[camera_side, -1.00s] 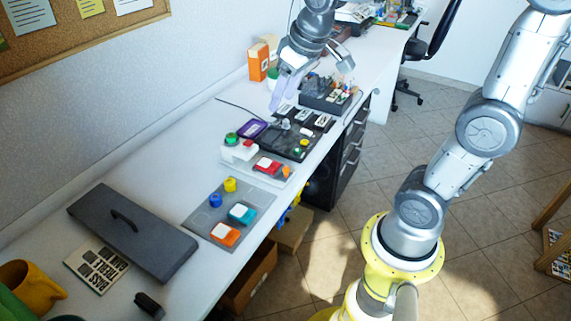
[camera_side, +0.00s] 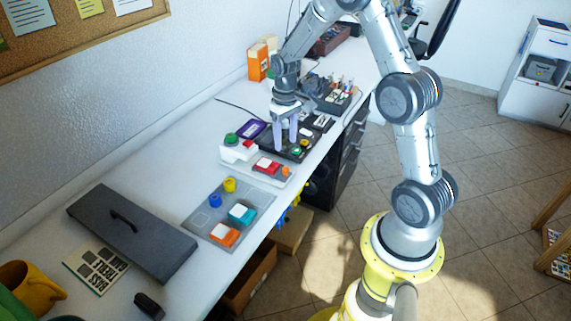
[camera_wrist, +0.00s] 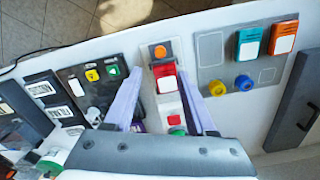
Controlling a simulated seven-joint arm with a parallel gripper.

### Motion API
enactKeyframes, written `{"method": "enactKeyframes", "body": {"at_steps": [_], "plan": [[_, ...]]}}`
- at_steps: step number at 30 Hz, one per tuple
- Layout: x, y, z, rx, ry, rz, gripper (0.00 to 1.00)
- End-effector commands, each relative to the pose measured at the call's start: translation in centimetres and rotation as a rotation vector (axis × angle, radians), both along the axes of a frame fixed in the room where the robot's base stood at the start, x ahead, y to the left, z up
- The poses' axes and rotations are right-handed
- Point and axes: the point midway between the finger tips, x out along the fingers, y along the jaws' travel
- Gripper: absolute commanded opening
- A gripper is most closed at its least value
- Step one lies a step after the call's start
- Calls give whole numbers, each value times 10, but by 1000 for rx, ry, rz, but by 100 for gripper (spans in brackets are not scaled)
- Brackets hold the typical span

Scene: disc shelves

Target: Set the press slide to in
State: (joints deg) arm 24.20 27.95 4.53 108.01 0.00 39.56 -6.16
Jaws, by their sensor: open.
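No readable label marks the press slide, so I cannot tell for certain which control it is. A light panel (camera_side: 283,180) carries a red block with a white top (camera_side: 266,166) and an orange button (camera_side: 286,171). In the wrist view the red-and-white block (camera_wrist: 164,76) shows between my fingers. Behind it stands a white box (camera_side: 236,153) with a red and a green button on top. My gripper (camera_side: 286,147) points down, open and empty, over the black panel's near-left part in the side view. In the wrist view its fingers (camera_wrist: 160,73) spread either side of the light panel.
The black panel (camera_wrist: 78,84) has yellow and green buttons and a pale knob. A grey panel (camera_side: 202,229) holds blue and yellow knobs and teal and orange blocks. A dark lid with a handle (camera_side: 150,240) lies left. A box of small items (camera_side: 325,98) stands behind.

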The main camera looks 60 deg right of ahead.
Motion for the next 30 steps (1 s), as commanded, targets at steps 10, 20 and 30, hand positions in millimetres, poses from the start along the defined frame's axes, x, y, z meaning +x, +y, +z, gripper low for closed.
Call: {"method": "enactKeyframes", "body": {"at_steps": [10, 20, 30], "plan": [[-1, 1, -68, 1, 4, 1, 56], [0, 0, -99, 0, 0, 1, 56], [0, 0, -100, 0, -1, 1, 49]]}}
